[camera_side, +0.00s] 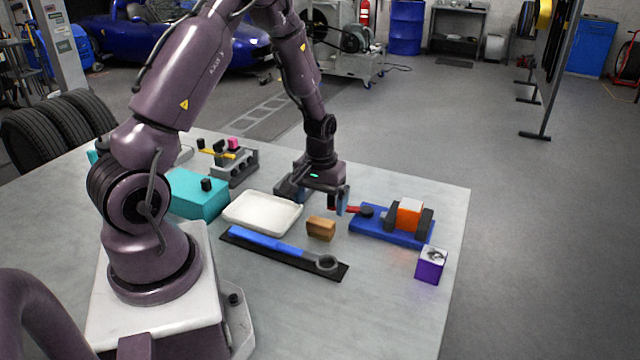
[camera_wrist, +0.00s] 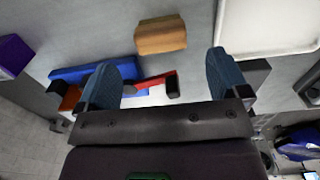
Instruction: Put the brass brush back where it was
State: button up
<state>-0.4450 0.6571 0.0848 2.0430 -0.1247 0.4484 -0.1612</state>
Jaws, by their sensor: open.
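A small tan-brown block (camera_side: 320,228) lies on the table between the white tray and the blue fixture; it may be the brass brush, but no bristles can be made out. It also shows in the wrist view (camera_wrist: 160,35), ahead of and between my fingers, apart from both. My gripper (camera_side: 322,200) is open and empty above the table, behind the block and left of the red lever. Its two blue-grey fingers are spread wide in the wrist view (camera_wrist: 165,80).
The blue fixture (camera_side: 375,228) carries a red lever (camera_side: 350,210), an orange block (camera_side: 410,214) and dark supports. A white tray (camera_side: 262,213), a blue-handled tool (camera_side: 265,243) on a black mat (camera_side: 341,273), a teal box (camera_side: 198,197), a grey rack (camera_side: 235,172) and a purple box (camera_side: 430,270) stand around.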

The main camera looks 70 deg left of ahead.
aim_at(320, 222)
jog(key=d+r+m+t, duration=0.1)
jog(key=d+r, duration=0.2)
jog(key=r, duration=0.3)
jog(key=s+d+r+m+t, duration=0.1)
jog(key=d+r+m, duration=0.15)
jog(key=r, duration=0.45)
jog(key=d+r+m+t, duration=0.1)
jog(key=d+r, duration=0.3)
jog(key=r, duration=0.2)
jog(key=s+d+r+m+t, duration=0.2)
jog(key=s+d+r+m, duration=0.2)
jog(key=s+d+r, duration=0.4)
jog(key=shift+s+t, duration=0.3)
jog(key=shift+s, duration=0.95)
